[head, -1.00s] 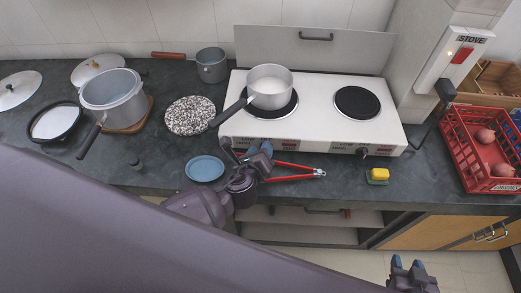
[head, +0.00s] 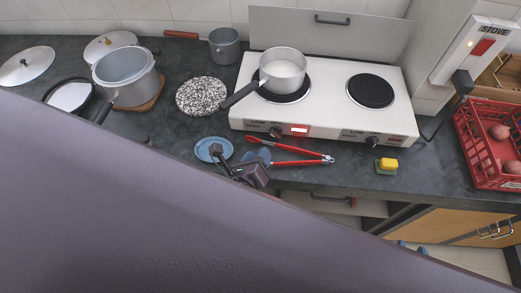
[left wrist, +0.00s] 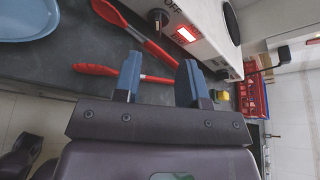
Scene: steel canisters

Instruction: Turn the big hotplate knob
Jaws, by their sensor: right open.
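The white hotplate (head: 325,104) has a left plate under a pot and a bare right plate. The left plate looks a little larger. Its dark left knob (head: 276,132) sits on the front panel beside a brightly lit red indicator (head: 299,130). The knob also shows in the left wrist view (left wrist: 157,20). The right knob (head: 372,141) has no lit indicator beside it. My left gripper (head: 240,155) is open and empty, in front of and below the left knob, apart from it. My right gripper (head: 412,247) shows only its blue fingertips, beyond my arm's edge.
Red-handled tongs (head: 300,162) lie between my left gripper and the hotplate. A blue plate (head: 203,148) is to the left, a yellow-green sponge (head: 387,165) to the right. The pot (head: 283,67) has its handle pointing left. A red crate (head: 482,178) stands far right.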

